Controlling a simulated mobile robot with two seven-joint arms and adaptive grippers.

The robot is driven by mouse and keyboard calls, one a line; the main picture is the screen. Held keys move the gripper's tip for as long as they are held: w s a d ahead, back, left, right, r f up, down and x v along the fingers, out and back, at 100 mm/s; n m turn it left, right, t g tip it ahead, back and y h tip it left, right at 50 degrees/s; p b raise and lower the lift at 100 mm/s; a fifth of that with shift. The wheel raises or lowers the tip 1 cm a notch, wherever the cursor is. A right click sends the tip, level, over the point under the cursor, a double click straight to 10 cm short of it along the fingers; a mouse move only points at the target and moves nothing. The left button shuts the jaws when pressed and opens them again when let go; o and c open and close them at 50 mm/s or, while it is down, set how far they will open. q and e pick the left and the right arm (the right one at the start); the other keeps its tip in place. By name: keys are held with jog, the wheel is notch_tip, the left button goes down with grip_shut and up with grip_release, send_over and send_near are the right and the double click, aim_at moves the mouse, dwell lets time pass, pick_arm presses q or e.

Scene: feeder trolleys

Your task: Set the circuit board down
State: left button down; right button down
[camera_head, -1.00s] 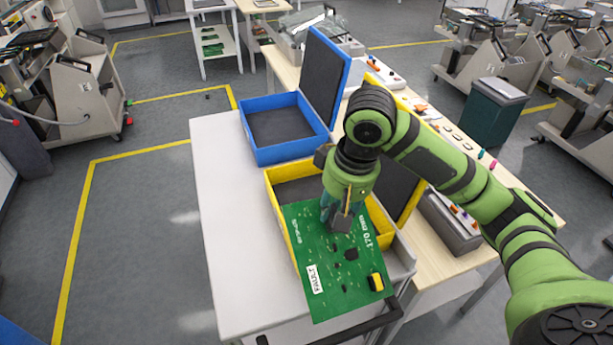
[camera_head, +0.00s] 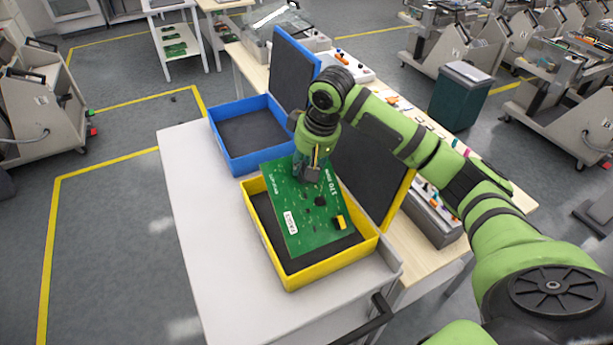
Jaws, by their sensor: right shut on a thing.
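A green circuit board (camera_head: 304,221) with a white label and a yellow part is in the head view. My right gripper (camera_head: 305,172) is shut on its far part. The board is over the open yellow box (camera_head: 318,274), within or just above its walls; I cannot tell whether it touches the dark lining. The board's far edge is near the box's far wall. My fingertips are partly hidden by the wrist. My left gripper is not in view.
The yellow lid (camera_head: 405,200) stands open on the right, close to my right arm. An open, empty blue box (camera_head: 252,158) stands behind on the white trolley top (camera_head: 183,190). The trolley's left side is clear. A wooden bench (camera_head: 425,262) adjoins on the right.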

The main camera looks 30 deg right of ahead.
jog(key=f, duration=0.3)
jog(key=shift+s, duration=0.2)
jog(key=shift+w+f, duration=0.15)
jog(key=shift+f, duration=0.3)
jog(key=c, duration=0.9)
grip_release()
jog(key=shift+f, duration=0.1)
jog(key=v, duration=1.2)
